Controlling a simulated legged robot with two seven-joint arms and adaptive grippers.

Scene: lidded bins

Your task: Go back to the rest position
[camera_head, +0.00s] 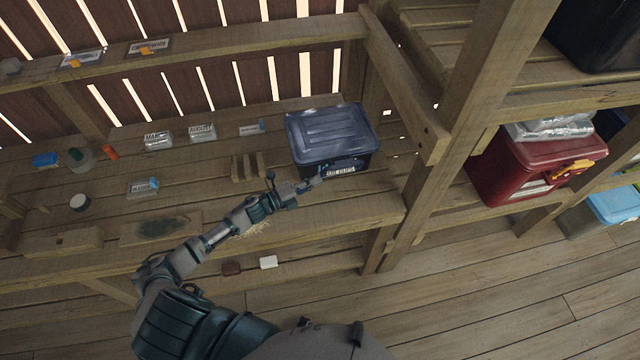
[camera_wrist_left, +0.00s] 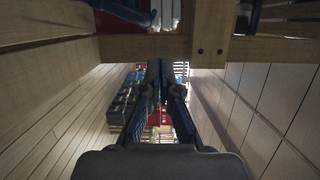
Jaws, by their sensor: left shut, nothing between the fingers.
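My left arm reaches from the lower left over the wooden workbench (camera_head: 330,214). My left gripper (camera_head: 312,183) is shut and empty, just in front of a dark blue lidded bin (camera_head: 330,130). In the head view its tips overlap the bin's labelled front; I cannot tell whether they touch. In the left wrist view the gripper (camera_wrist_left: 161,72) shows its two dark fingers together, with nothing between them. My right gripper is not in view.
A wooden post (camera_head: 450,130) stands right of the bin. Beyond it, a red bin (camera_head: 530,165) with a yellow latch sits on a shelf. Labelled packets (camera_head: 202,132) and a wooden block (camera_head: 248,167) lie left of the bin. The plank floor (camera_head: 500,290) at lower right is clear.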

